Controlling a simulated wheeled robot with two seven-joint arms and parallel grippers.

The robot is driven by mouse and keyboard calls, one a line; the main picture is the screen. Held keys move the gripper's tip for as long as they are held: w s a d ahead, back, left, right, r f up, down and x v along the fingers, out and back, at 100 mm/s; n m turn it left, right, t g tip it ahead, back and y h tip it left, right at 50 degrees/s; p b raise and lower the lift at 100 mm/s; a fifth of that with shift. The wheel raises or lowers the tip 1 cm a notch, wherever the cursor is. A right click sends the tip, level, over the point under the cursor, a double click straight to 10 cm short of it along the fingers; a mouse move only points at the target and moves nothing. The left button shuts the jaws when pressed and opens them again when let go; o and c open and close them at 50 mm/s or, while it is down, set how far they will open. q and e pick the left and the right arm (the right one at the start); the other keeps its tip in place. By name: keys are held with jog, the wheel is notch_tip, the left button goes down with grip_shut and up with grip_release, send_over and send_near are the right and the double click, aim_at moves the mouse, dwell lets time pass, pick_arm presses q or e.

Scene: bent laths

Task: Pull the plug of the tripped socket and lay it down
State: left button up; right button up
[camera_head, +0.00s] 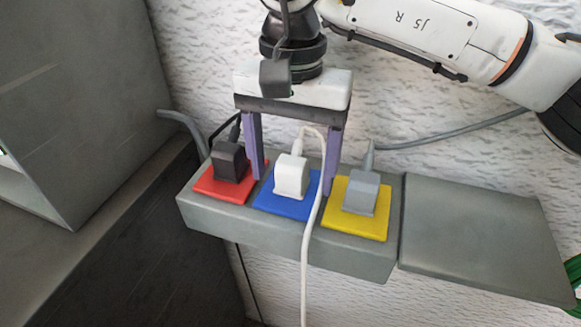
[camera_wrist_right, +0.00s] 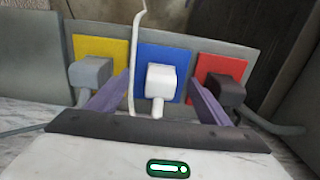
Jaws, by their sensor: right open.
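A grey socket block (camera_head: 290,238) holds three plugs. The black plug (camera_head: 229,163) is in the red socket (camera_head: 212,188). The white plug (camera_head: 290,176) is in the blue socket (camera_head: 285,207). The grey plug (camera_head: 355,193) is in the yellow socket (camera_head: 371,223). My right gripper (camera_head: 292,186) is open, with its purple fingers on either side of the white plug and apart from it. In the right wrist view, the white plug (camera_wrist_right: 160,80) shows between the fingers (camera_wrist_right: 159,84). I cannot tell which socket is tripped. My left gripper is not in view.
A flat grey shelf (camera_head: 480,235) adjoins the block's right end and is bare. The white cable (camera_head: 307,255) hangs down over the block's front. A dark cabinet (camera_head: 75,110) stands at left. A rough white wall (camera_head: 200,50) lies behind. Something green (camera_head: 574,272) shows at the right edge.

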aim_at(292, 159)
jog(key=shift+c, duration=0.4)
grip_shut()
jog(key=shift+r+p, duration=2.2)
jog(key=shift+r, duration=0.85)
